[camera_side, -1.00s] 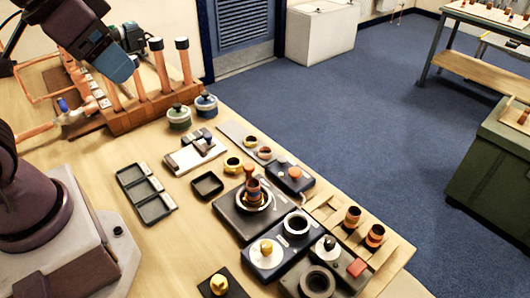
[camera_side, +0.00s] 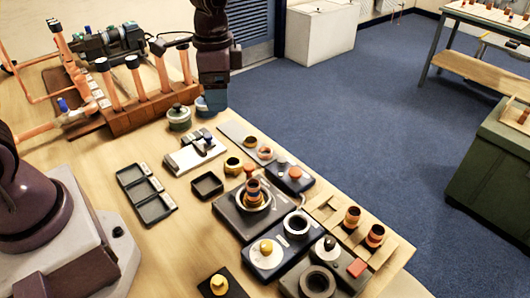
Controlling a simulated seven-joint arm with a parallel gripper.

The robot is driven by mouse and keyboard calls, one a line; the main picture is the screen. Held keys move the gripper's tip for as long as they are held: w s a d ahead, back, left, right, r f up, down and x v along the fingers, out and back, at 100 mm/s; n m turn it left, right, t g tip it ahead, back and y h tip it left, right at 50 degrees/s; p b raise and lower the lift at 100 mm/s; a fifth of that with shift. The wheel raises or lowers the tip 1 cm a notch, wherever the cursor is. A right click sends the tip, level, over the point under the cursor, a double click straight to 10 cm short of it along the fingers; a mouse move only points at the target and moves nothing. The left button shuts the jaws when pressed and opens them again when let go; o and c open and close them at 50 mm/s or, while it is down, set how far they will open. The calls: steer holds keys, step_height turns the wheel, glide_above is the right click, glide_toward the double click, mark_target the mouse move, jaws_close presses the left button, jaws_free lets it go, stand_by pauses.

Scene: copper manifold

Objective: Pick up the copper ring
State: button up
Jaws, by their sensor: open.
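A small copper-coloured ring (camera_side: 265,153) lies on the narrow grey plate (camera_side: 236,133) near the middle of the table.
A green-lidded pot (camera_side: 179,118) and a white block with a blue knob (camera_side: 196,155) stand to the left. A stack of copper rings (camera_side: 253,191) rises from a dark plate below. Tall copper pipes (camera_side: 162,75) stand at the back left. Bare wood lies around the black trays.

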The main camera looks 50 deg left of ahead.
steer(key=w+f+m, duration=0.7)
steer(key=f, duration=0.2)
steer(key=m, duration=0.8)
glide_above(265, 155)
steer(key=f, duration=0.5)
steer(key=s+f, duration=0.1)
steer(key=f, duration=0.1)
steer(key=shift+f, duration=0.2)
steer(key=shift+w+f, duration=0.25)
steer(key=shift+f, duration=1.15)
steer(key=shift+w+f, duration=0.2)
steer(key=shift+f, duration=1.15)
steer(key=c, duration=1)
